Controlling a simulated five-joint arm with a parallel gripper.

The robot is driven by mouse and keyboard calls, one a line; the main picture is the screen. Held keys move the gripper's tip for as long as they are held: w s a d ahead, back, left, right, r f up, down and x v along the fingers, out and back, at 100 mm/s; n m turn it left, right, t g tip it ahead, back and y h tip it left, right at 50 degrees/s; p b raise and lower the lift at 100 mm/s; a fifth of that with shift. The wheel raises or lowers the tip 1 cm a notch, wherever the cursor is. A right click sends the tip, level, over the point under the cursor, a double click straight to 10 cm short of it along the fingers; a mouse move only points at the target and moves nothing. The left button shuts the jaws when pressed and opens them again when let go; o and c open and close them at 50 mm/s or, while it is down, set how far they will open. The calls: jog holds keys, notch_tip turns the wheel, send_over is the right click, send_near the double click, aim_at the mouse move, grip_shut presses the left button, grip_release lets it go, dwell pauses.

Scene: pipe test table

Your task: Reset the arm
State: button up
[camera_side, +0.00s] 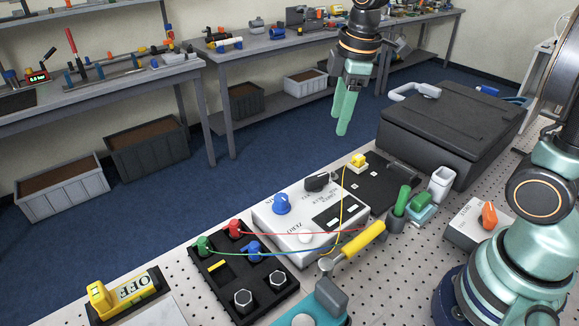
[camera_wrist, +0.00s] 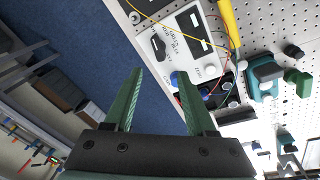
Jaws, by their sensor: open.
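My gripper (camera_side: 344,118) hangs in the air with its green fingers pointing down, beyond the far edge of the perforated table (camera_side: 185,268). In the wrist view my gripper (camera_wrist: 163,92) shows two green fingers spread apart with nothing between them. It touches nothing. My arm's base stands on the table at the right in the side view.
A white test box (camera_side: 300,222) with knobs and wires stands on the table, beside a black block (camera_side: 215,265) with coloured plugs. A black case (camera_side: 450,128) lies behind. Workbenches (camera_side: 225,55) stand across the blue floor.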

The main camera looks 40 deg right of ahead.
jog(key=s+d+r+m+t, duration=0.1)
jog(key=s+r+m+t, duration=0.1)
jog(key=s+m, duration=0.7)
jog(key=shift+d+m+t, duration=0.15)
jog(key=shift+m+t, duration=0.75)
jog(key=shift+m, duration=0.1)
jog(key=shift+r, duration=0.1)
